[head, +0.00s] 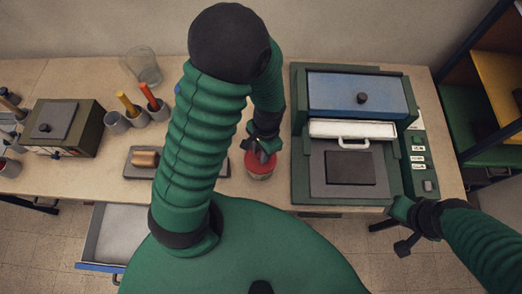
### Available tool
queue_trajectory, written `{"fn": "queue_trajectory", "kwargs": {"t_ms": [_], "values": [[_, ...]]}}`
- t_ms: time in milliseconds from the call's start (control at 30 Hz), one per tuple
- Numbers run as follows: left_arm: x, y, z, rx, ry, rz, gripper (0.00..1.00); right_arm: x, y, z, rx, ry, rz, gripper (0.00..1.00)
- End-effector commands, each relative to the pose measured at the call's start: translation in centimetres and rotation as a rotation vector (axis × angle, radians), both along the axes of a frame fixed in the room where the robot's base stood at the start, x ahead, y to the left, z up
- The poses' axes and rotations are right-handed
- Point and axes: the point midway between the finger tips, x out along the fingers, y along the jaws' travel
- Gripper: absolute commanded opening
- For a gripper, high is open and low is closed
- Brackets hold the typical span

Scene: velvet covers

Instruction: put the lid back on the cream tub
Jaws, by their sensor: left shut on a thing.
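My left gripper (264,155) is shut on a red lid (259,164), just left of the green machine. The lid sits at the top of the cream tub (260,176), which stands upright on the worktop. The gripper fingers cover part of the lid, and I cannot tell whether it is fully seated or just above the rim. My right gripper (403,247) is at the lower right, off the front edge of the worktop and away from the tub. Its fingers are too small and dark to read.
A green machine (298,185) with a blue top fills the right of the worktop (60,185). A green box (85,140), cups (116,124), a glass jar (143,66) and a grey tray (133,170) stand left. A drawer (112,235) hangs open at lower left.

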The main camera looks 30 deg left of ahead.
Motion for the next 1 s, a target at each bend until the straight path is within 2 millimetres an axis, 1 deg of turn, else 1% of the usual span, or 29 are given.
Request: {"fn": "queue_trajectory", "kwargs": {"t_ms": [300,333,500,733,900,1000], "values": [[0.01,-0.01,0.0,0.0,0.0,-0.001,0.0,0.0,0.0,0.01,0.0,0.0,0.0,0.36],[0.01,-0.01,0.0,0.0,0.0,-0.001,0.26,0.0,0.0,0.01,0.0,0.0,0.0,0.36],[0.01,-0.01,0.0,0.0,0.0,-0.001,0.49,0.0,0.0,0.01,0.0,0.0,0.0,0.36],[0.01,-0.01,0.0,0.0,0.0,-0.001,0.49,0.0,0.0,0.01,0.0,0.0,0.0,0.36],[0.01,-0.01,0.0,0.0,0.0,-0.001,0.71,0.0,0.0,0.01,0.0,0.0,0.0,0.36],[0.01,-0.01,0.0,0.0,0.0,-0.001,0.71,0.0,0.0,0.01,0.0,0.0,0.0,0.36]]}}
